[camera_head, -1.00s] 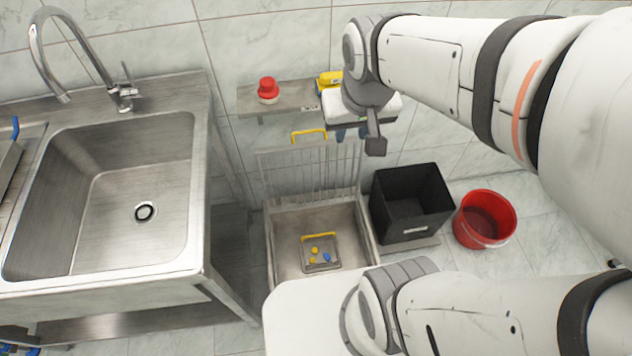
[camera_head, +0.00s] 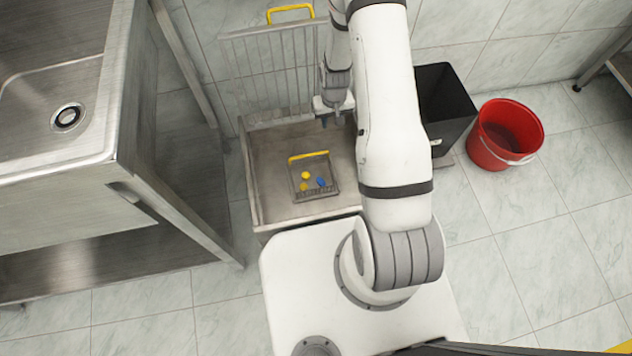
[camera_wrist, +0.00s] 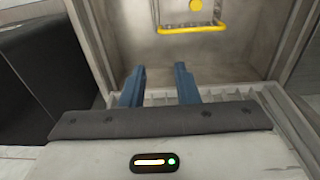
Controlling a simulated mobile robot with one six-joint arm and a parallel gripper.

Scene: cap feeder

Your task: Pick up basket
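A small wire basket (camera_head: 303,184) with a yellow handle (camera_head: 309,156) sits on the floor of an open grey metal bin (camera_head: 268,207). Several yellow and blue caps (camera_head: 320,182) lie in the basket. In the wrist view the yellow handle (camera_wrist: 193,29) shows at the top, with a yellow cap (camera_wrist: 195,5) beyond it. My gripper (camera_wrist: 158,68) has its two blue fingers apart with nothing between them. It is pointed toward the handle and apart from it. In the head view my gripper (camera_head: 332,120) is at the bin's back right, beyond the basket.
A barred lid (camera_head: 270,65) with a yellow handle stands raised behind the bin. A black box (camera_head: 443,105) and a red bucket (camera_head: 505,134) are at the right. A steel sink unit (camera_head: 60,150) is at the left.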

